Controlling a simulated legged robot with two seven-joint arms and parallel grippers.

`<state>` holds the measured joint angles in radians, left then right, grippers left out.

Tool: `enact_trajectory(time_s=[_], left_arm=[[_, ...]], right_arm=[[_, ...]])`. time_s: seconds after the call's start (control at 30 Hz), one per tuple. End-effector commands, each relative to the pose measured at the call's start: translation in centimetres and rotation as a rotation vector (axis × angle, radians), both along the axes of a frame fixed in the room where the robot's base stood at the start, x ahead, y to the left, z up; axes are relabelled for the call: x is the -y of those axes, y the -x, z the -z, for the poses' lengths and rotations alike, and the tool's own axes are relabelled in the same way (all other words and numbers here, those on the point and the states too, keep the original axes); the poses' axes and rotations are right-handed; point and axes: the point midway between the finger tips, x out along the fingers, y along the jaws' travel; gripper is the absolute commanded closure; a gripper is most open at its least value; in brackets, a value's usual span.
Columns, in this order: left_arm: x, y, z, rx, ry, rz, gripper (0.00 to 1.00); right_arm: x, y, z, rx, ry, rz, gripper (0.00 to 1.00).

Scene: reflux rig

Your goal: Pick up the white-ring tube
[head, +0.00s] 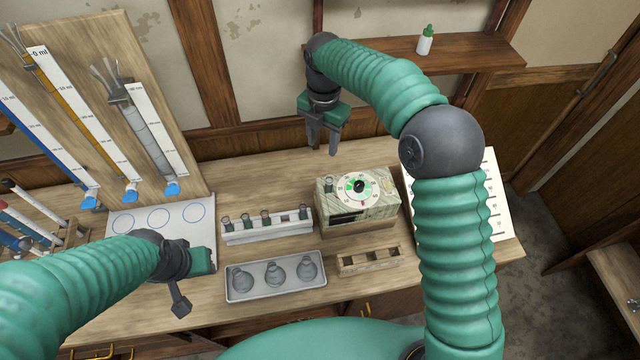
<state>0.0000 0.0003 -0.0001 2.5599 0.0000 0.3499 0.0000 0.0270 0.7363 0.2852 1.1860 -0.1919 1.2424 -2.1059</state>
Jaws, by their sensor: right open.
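Several tubes lie slanted in a wooden rack (72,232) at the left edge, partly cut off by the frame. One tube (38,208) there is pale, and others have red and blue parts. I cannot tell which has a white ring. My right gripper (322,150) is open and empty, pointing down above the back of the bench, behind the dial box. My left gripper (184,300) is low over the bench front, right of the tubes and beside the grey tray. Its finger gap is not clear.
A white rack (268,231) holds small vials. The grey tray (238,294) holds flasks. The dial box (380,207) and an empty-looking wooden holder (368,262) are to their right. Tall graduated tubes (150,135) lean on a board. A circle-marked plate (122,230) lies below.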

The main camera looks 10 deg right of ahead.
Motion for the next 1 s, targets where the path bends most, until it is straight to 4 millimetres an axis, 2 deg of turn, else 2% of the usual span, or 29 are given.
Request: enact_trajectory(time_s=[0.17, 0.3, 0.4, 0.53, 0.63, 0.73, 0.87, 1.0], left_arm=[[0.0, 0.0, -1.1, 0.0, 0.0, 0.0, 0.64], [0.0, 0.0, -2.1, 0.0, 0.0, 0.001, 0.64], [0.0, 0.0, -2.5, 0.0, 0.0, 0.001, 0.64], [0.0, 0.0, -2.9, 0.0, 0.0, 0.0, 0.64], [-0.1, 0.0, -4.3, 0.0, 0.0, 0.0, 0.64], [-0.1, 0.0, -5.7, 0.001, 0.0, 0.0, 0.64], [-0.1, 0.0, -5.9, 0.0, 0.0, 0.0, 0.64], [-0.1, 0.0, -5.7, 0.0, 0.0, 0.0, 0.64]], right_arm=[[0.2, 0.1, 4.2, -0.009, 0.002, -0.001, 0.55], [-0.3, 0.1, 7.8, -0.009, 0.006, -0.001, 0.55], [-0.8, 0.0, 9.7, -0.006, 0.01, 0.0, 0.55], [-1.1, 0.1, 11.0, -0.003, 0.013, 0.0, 0.55], [-0.8, 0.4, 12.0, -0.004, 0.014, 0.001, 0.55], [-0.3, 0.7, 14.0, -0.005, 0.012, 0.001, 0.55], [0.0, 0.5, 15.9, -0.001, 0.008, 0.001, 0.55], [0.3, 0.4, 16.3, 0.002, 0.005, 0.003, 0.55]])
